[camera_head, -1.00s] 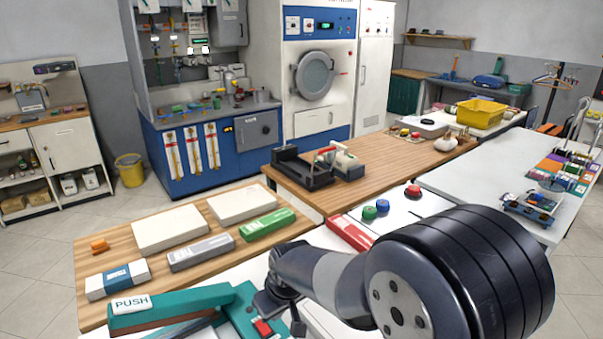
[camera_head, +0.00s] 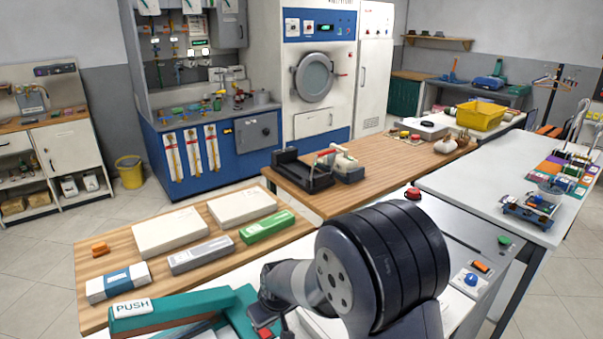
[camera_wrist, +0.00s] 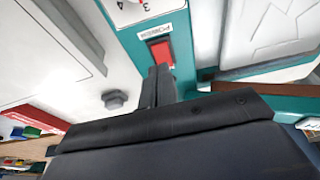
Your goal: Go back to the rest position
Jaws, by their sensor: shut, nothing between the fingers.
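My gripper (camera_wrist: 158,88) is shut and empty. In the wrist view its fingertips lie just below a red rocker switch (camera_wrist: 161,52) on a teal machine (camera_wrist: 128,30) in the picture; I cannot tell whether they touch it. In the head view my arm's large dark joint fills the lower middle, and my wrist reaches left toward the teal machine with a PUSH label (camera_head: 132,306). The fingertips are hard to make out there, beside the machine's right end.
A wooden table with white boxes (camera_head: 170,231), a grey box (camera_head: 201,254) and a green box (camera_head: 267,226) lies left of my arm. A red button (camera_head: 413,193) and a blue knob (camera_head: 470,280) sit on the white counter to the right. Floor is clear at far left.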

